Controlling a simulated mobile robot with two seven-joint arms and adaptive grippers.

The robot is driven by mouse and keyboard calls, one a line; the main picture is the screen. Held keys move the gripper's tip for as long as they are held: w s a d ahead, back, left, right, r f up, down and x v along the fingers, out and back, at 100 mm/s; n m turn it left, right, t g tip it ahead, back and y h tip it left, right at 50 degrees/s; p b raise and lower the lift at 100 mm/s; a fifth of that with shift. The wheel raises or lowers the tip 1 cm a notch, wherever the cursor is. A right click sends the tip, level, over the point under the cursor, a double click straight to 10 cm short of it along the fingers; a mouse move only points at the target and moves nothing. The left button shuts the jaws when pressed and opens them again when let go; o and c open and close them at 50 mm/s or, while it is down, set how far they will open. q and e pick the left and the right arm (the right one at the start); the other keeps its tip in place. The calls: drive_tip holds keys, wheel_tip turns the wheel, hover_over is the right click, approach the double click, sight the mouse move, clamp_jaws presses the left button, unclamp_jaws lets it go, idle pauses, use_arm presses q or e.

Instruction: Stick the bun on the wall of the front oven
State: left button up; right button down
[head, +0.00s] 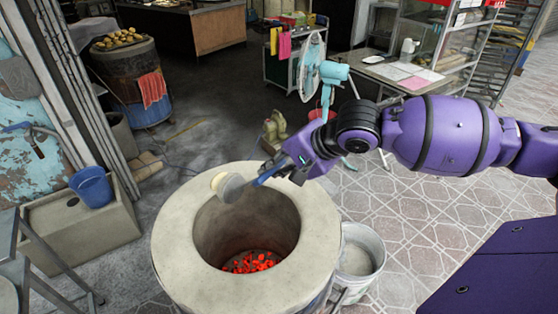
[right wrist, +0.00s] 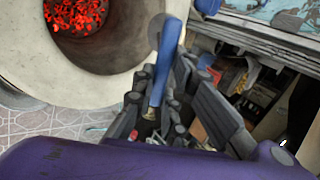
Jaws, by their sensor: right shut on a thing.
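The front oven (head: 170,250) is a round barrel with a thick pale rim, an open mouth and glowing red coals at the bottom. My right gripper (head: 285,164) is shut on the blue handle (head: 268,174) of a tool with a round grey head (head: 232,188). The pale yellow bun (head: 219,182) shows at the left side of that head, over the back part of the oven mouth. In the right wrist view my right gripper (right wrist: 155,105) holds the blue handle (right wrist: 164,65). The oven (right wrist: 115,85) is at upper left there; the bun is not discernible. My left gripper is not in view.
A metal bucket (head: 360,250) stands right of the oven. A blue bucket (head: 92,186) sits on a concrete trough (head: 95,232) at left. Another barrel (head: 135,85) with buns on top and a turquoise fan (head: 311,66) stand farther back.

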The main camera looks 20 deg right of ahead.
drive_tip(key=f, duration=0.4)
drive_tip(key=shift+w+a, duration=0.2)
drive_tip(key=shift+w, duration=0.15)
drive_tip(key=shift+r, duration=0.1)
drive_tip(key=shift+a+f, duration=0.1)
drive_tip(key=shift+f, duration=0.75)
